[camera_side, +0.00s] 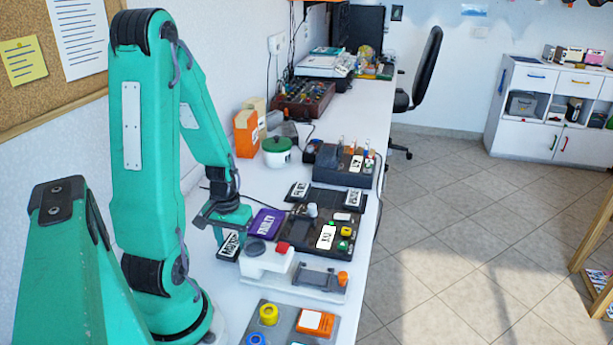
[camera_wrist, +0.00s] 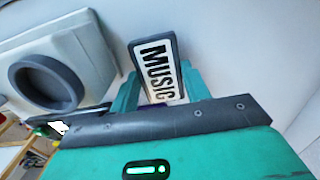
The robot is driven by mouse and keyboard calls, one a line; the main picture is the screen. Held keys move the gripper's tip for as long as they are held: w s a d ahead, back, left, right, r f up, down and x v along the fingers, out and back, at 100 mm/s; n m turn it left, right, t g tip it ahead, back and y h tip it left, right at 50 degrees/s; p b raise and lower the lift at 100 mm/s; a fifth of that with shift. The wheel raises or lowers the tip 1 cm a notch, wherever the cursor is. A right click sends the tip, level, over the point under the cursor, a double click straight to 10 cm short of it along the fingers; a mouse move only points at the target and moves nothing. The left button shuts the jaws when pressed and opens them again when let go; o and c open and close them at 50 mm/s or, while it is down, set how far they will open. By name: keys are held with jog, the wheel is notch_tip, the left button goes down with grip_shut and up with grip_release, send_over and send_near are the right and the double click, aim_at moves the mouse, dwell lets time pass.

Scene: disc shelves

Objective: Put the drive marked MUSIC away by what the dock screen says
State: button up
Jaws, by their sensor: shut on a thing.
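The drive marked MUSIC (camera_wrist: 157,70) is dark with a white label, its black lettering readable in the wrist view. In the side view the drive (camera_side: 229,246) hangs tilted below my gripper (camera_side: 226,226), near the wall side of the white bench. My gripper (camera_wrist: 158,100) is shut on it. A purple drive (camera_side: 265,222) with a white label lies just to the right. A black unit (camera_side: 305,238) with small labels, knobs and coloured buttons stands beyond it. I cannot tell which device carries the dock screen, and no screen text is readable.
A white device with a red block (camera_side: 268,260) stands close to the right of the held drive; its dark ring (camera_wrist: 45,80) shows in the wrist view. A grey tray with an orange piece (camera_side: 315,321) lies nearer. A green-lidded pot (camera_side: 277,150) and another black unit (camera_side: 345,168) stand farther back.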

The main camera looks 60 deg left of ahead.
aim_at(232, 244)
jog(key=shift+f, duration=0.45)
jog(key=shift+f, duration=0.1)
jog(key=o, duration=1.1)
jog(key=shift+r, duration=6.15)
